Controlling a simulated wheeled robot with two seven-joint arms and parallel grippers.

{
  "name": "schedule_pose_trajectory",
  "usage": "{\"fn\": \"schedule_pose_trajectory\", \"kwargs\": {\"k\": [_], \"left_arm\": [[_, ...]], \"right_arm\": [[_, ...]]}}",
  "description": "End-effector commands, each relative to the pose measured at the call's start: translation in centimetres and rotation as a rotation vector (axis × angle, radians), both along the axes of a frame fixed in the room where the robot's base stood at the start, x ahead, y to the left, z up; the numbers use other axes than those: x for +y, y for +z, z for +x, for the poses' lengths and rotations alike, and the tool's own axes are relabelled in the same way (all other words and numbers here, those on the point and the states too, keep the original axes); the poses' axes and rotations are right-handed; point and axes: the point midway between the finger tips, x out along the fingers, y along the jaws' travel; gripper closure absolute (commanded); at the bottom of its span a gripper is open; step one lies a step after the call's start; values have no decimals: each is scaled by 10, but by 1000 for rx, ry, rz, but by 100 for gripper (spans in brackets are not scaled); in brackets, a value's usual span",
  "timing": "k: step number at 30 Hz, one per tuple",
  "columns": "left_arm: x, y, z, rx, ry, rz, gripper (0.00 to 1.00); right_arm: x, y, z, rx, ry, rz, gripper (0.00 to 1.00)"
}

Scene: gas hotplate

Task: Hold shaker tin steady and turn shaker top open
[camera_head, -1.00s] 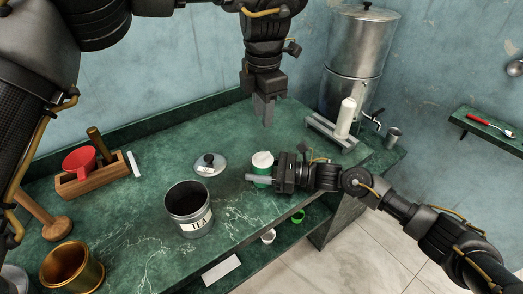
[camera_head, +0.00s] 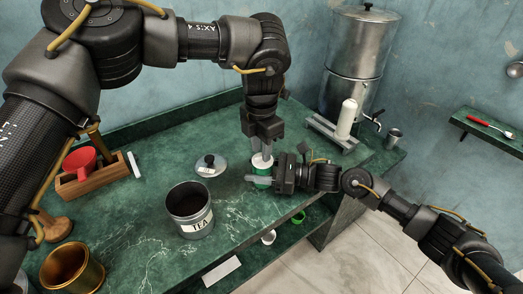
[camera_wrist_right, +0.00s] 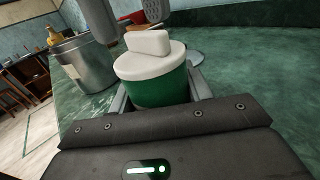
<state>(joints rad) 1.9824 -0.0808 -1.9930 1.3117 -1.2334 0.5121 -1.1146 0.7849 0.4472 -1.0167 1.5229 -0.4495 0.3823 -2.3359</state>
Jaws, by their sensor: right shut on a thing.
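The shaker tin (camera_head: 262,183), green with a white top (camera_head: 262,161), stands upright on the green counter. It also shows in the right wrist view as a green body (camera_wrist_right: 160,92) under a white shaker top (camera_wrist_right: 150,62) with a raised block-shaped grip. My right gripper (camera_head: 264,179) comes from the right and is shut around the green body. My left gripper (camera_head: 262,148) points down directly over the white top. In the right wrist view its two grey fingers (camera_wrist_right: 127,24) are apart, just above and behind the raised grip, with nothing visible between them.
A TEA canister (camera_head: 190,212) stands open to the left of the tin, with its lid (camera_head: 209,165) behind. A wooden box (camera_head: 88,182) with a red cup and a brass pot (camera_head: 72,268) are at far left. A metal urn (camera_head: 357,60) stands at back right.

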Motion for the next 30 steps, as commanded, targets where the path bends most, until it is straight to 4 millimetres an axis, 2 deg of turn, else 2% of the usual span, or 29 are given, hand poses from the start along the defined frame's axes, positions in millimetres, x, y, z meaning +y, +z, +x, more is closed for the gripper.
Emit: {"fn": "schedule_pose_trajectory", "kwargs": {"k": [4,14,21,30], "left_arm": [[0,-11,0,1,0,1,69],[0,-14,0,0,0,0,69],[0,-14,0,0,0,0,100],[0,-14,0,-1,13,-1,100]], "right_arm": [[0,0,0,0,0,0,77],[0,0,0,0,0,-1,77],[0,0,0,1,0,-1,77],[0,0,0,0,0,-1,77]]}}
